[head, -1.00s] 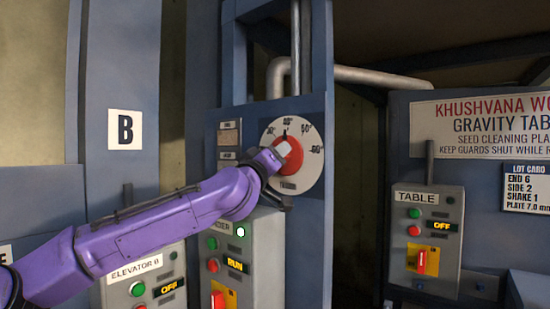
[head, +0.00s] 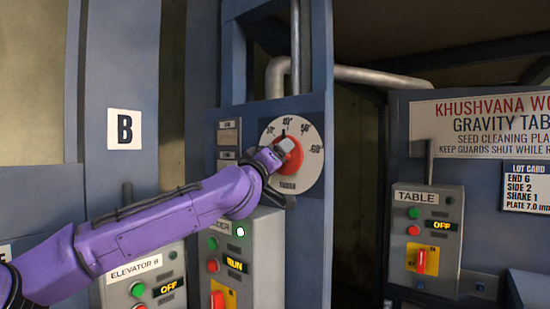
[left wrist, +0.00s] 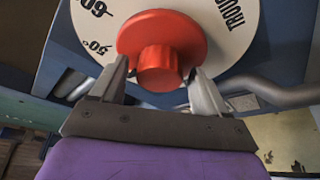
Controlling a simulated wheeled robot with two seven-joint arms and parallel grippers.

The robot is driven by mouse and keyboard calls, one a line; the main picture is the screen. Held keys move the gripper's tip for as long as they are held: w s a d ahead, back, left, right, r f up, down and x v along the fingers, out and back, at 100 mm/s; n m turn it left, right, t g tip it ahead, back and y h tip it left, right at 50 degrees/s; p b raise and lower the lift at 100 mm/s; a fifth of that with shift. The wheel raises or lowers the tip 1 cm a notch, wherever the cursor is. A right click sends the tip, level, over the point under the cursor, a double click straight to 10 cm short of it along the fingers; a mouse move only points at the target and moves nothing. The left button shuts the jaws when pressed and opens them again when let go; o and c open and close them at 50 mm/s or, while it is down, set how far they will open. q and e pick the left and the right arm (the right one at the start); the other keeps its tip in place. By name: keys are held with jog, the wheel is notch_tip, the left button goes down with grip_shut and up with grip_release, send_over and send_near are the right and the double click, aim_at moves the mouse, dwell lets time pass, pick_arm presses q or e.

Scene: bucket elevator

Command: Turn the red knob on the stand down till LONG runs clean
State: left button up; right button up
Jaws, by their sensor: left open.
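The red knob (head: 295,160) sits on a round white dial (head: 311,178) on the blue stand. The dial is marked in degrees, and a dark pointer at the knob's top stands near 40. My left gripper (head: 284,150) is at the knob and covers part of it. In the left wrist view the red knob (left wrist: 160,62) has its round grip between the two fingers of my open left gripper (left wrist: 163,82). Gaps show on both sides of the grip. My right gripper is not in view. No LONG label can be read.
Below the dial is a control box (head: 262,262) with a lit RUN sign. The ELEVATOR B box (head: 118,290) and the TABLE box (head: 446,265) read OFF. A vertical pipe (head: 301,50) runs above the dial. A dark gap lies right of the stand.

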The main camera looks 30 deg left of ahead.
pick_arm(q)
jog(key=b+v, duration=0.5)
jog(key=v, duration=0.5)
jog(key=shift+s, duration=0.25)
jog(key=shift+f, duration=0.1)
